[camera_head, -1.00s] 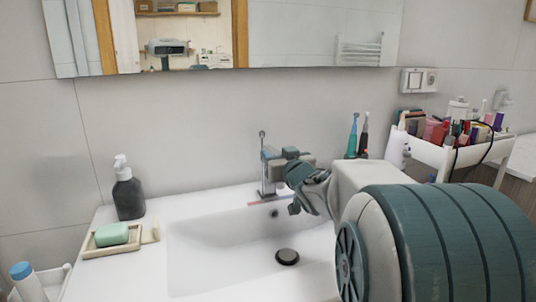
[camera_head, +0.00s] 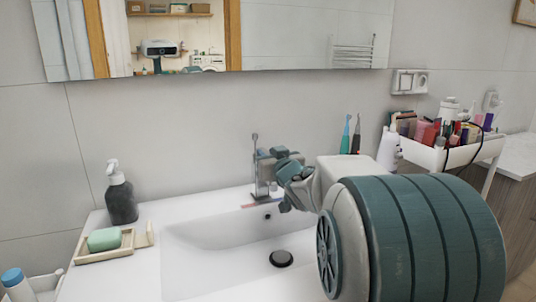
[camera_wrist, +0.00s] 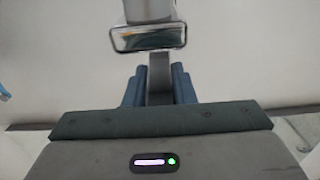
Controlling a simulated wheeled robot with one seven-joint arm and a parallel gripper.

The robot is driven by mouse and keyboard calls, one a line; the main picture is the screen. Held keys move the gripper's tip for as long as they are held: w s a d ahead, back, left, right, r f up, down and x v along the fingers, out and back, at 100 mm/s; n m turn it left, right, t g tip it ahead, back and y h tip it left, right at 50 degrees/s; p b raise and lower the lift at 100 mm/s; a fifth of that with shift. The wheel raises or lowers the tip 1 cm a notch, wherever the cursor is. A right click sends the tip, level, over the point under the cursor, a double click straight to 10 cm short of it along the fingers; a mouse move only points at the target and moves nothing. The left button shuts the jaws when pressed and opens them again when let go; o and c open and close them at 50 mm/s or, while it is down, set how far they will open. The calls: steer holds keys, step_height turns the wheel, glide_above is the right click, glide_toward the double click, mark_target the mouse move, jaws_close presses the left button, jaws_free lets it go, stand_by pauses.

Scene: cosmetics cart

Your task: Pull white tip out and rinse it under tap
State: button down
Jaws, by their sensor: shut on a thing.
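The tap (camera_head: 264,178) stands at the back of the sink. My gripper (camera_head: 284,206) is close on its right, shut, with its fingers low near the spout. A thin pale pinkish strip with a bluish right end (camera_head: 256,205) lies across below the tap, next to my fingertips. It looks like the tip, but it is too small to be sure, and its grip is hidden. In the wrist view my blue fingers (camera_wrist: 158,88) point at the shiny spout (camera_wrist: 149,37); no tip is clear there. No running water is visible.
The sink basin (camera_head: 215,240) is empty, with a dark drain plug (camera_head: 281,258). A soap dispenser (camera_head: 121,196) and a soap tray (camera_head: 104,253) stand on the left. Toothbrushes (camera_head: 346,137), a white device (camera_head: 389,150) and a cosmetics cart (camera_head: 455,155) are on the right.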

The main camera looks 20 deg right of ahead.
steer(key=shift+r+g+p, duration=0.5)
steer(key=shift+r+p, duration=0.2)
steer(key=shift+p, duration=1.45)
steer(key=shift+w+p, duration=0.1)
steer(key=shift+p, duration=0.4)
steer(key=shift+g+p, duration=0.4)
steer(key=shift+p, duration=0.3)
steer(key=shift+f, duration=0.15)
steer(key=c, duration=1.2)
jaws_free()
steer(key=s+r+p, duration=0.1)
steer(key=s+r, duration=0.1)
steer(key=s, duration=1.1)
steer(key=shift+s+r, duration=0.2)
steer(key=shift+s, duration=0.05)
